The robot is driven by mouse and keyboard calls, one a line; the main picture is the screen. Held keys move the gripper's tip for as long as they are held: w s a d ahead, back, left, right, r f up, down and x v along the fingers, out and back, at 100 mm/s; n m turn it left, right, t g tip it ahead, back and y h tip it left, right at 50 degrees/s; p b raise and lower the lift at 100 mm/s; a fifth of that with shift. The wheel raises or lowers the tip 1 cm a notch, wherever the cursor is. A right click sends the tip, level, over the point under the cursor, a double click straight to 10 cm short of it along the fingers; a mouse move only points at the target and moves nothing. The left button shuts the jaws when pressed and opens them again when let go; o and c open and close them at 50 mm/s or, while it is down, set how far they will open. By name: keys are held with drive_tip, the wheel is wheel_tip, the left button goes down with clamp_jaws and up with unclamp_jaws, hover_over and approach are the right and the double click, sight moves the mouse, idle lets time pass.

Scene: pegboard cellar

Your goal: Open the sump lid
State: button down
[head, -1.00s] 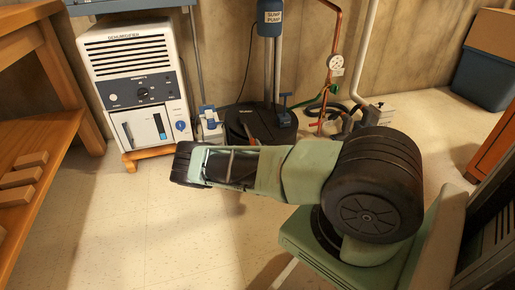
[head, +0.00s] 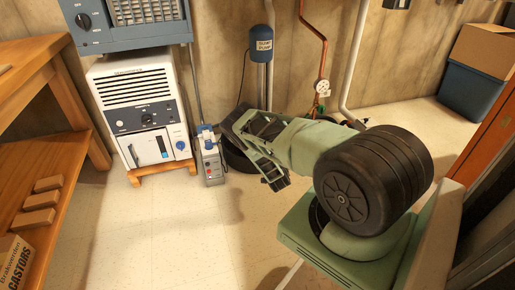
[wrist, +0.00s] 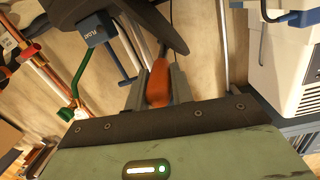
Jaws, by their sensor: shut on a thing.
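The sump lid is a dark plate (head: 231,121) in the head view, mostly hidden behind my gripper (head: 250,132). It looks tilted up on its far left side. A dark round rim (head: 236,162) shows below it on the floor. In the wrist view the lid (wrist: 150,22) fills the top middle, and its orange-red handle (wrist: 158,84) sits between the two grey fingers of my gripper (wrist: 158,88). The gripper is shut on the handle. How far the lid stands open is hard to tell.
A white dehumidifier (head: 143,112) stands left of the lid, with a small grey box (head: 210,162) between. The blue sump pump unit (head: 262,44) and copper pipe (head: 314,38) rise behind. A wooden bench (head: 45,150) is at left. The floor in front is clear.

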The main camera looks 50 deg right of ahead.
drive_tip(key=shift+s+d+r+m+y+p, duration=0.15)
drive_tip(key=shift+s+d+m+p, duration=0.3)
drive_tip(key=shift+d+m, duration=0.4)
drive_tip(key=shift+s+d+f+m+y+p, duration=0.1)
drive_tip(key=shift+s+d+m+p, duration=0.2)
drive_tip(key=shift+s+d+m, duration=0.45)
drive_tip(key=shift+s+d+r+m+y+p, duration=0.15)
drive_tip(key=shift+s+d+m+p, duration=0.2)
drive_tip(key=shift+d+m, duration=0.65)
drive_tip(key=shift+a+f, duration=0.1)
drive_tip(key=c, duration=1.2)
unclamp_jaws()
